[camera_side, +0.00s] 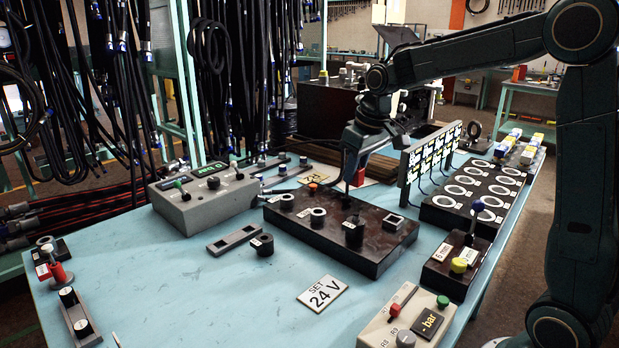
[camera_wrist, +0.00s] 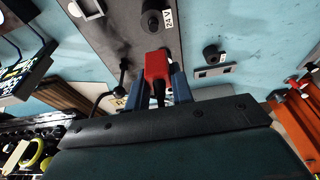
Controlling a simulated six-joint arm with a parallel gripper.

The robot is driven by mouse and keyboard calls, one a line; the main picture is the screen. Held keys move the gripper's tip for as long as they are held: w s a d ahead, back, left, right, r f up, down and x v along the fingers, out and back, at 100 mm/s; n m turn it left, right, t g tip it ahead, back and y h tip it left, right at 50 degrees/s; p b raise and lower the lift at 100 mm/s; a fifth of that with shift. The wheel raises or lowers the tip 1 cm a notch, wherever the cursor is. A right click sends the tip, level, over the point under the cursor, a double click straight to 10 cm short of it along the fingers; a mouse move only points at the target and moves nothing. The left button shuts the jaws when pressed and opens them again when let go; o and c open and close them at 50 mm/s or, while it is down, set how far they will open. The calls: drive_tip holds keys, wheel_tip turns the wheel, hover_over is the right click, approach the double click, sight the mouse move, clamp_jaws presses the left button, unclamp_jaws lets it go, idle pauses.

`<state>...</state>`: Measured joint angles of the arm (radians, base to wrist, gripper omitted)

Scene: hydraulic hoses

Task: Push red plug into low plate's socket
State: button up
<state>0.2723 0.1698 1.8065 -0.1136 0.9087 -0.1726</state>
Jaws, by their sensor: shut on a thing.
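My gripper (camera_side: 349,196) is shut on the red plug, hanging over the back part of a long dark plate (camera_side: 310,240). In the wrist view the red plug (camera_wrist: 157,67) sits between my gripper's blue fingers (camera_wrist: 158,84), a dark cable end trailing toward the wrist. The plate (camera_wrist: 118,40) lies beyond the plug there. A round black fitting (camera_wrist: 152,20) beside a "24 V" tag is ahead of the plug tip. In the side view the plate carries ring-shaped sockets (camera_side: 318,215), a black cylinder (camera_side: 353,232) and a square frame (camera_side: 393,222). Whether the plug touches the plate is unclear.
A grey control box (camera_side: 204,203) stands left of the plate. A dark box with a joystick (camera_side: 456,262) is at right. A "SET 24 V" card (camera_side: 322,293) lies in front. The front-left blue table is mostly clear.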

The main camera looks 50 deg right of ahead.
hover_over(388, 219)
drive_tip(key=shift+s+d+f, duration=0.1)
drive_tip(key=shift+s+f, duration=0.1)
drive_tip(key=shift+f, duration=0.6)
drive_tip(key=shift+s+a+f, duration=0.1)
drive_tip(key=shift+s+f, duration=0.05)
drive_tip(key=shift+f, duration=0.7)
drive_tip(key=shift+s+d+f, duration=0.1)
drive_tip(key=shift+s+f, duration=0.1)
drive_tip(key=shift+f, duration=0.6)
drive_tip(key=shift+f, duration=0.2)
drive_tip(key=shift+f, duration=2.65)
drive_tip(key=shift+f, duration=1)
drive_tip(key=o, duration=1)
drive_tip(key=shift+o, duration=0.2)
